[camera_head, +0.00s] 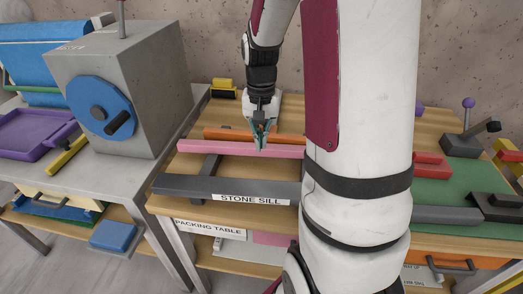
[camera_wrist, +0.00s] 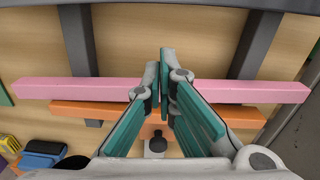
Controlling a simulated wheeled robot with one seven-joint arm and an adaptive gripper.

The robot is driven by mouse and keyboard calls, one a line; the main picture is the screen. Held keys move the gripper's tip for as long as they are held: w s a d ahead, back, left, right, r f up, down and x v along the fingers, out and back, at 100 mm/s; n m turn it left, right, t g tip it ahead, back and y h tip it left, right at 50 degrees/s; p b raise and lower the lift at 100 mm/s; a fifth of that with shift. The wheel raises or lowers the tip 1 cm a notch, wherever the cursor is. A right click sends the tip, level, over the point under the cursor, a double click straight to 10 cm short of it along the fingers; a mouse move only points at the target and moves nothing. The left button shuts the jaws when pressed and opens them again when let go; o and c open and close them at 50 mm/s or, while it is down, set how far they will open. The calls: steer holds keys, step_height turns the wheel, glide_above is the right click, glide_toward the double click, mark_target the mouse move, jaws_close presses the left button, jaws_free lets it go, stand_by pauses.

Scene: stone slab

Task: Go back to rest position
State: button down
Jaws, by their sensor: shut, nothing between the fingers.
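My gripper (camera_head: 260,142) is shut and empty, pointing down over the wooden packing table. In the wrist view its teal fingers (camera_wrist: 163,70) meet at their tips, in front of a long pink bar (camera_wrist: 80,89). The pink bar also shows in the head view (camera_head: 215,147), lying crosswise on dark grey supports. An orange bar (camera_wrist: 75,108) runs parallel beside it, partly hidden by the fingers. I cannot tell whether the fingertips touch the pink bar. My arm hides part of the table's right side in the head view.
A grey bar labelled STONE SILL (camera_head: 180,184) lies along the table's front. A grey box with a blue dial (camera_head: 103,112) stands at left. A yellow-and-black block (camera_head: 223,88) sits behind my gripper. A green mat (camera_head: 455,192) with red blocks (camera_head: 430,166) lies right, near a lever fixture (camera_head: 462,143).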

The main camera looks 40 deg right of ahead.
steer(key=shift+r, duration=0.6)
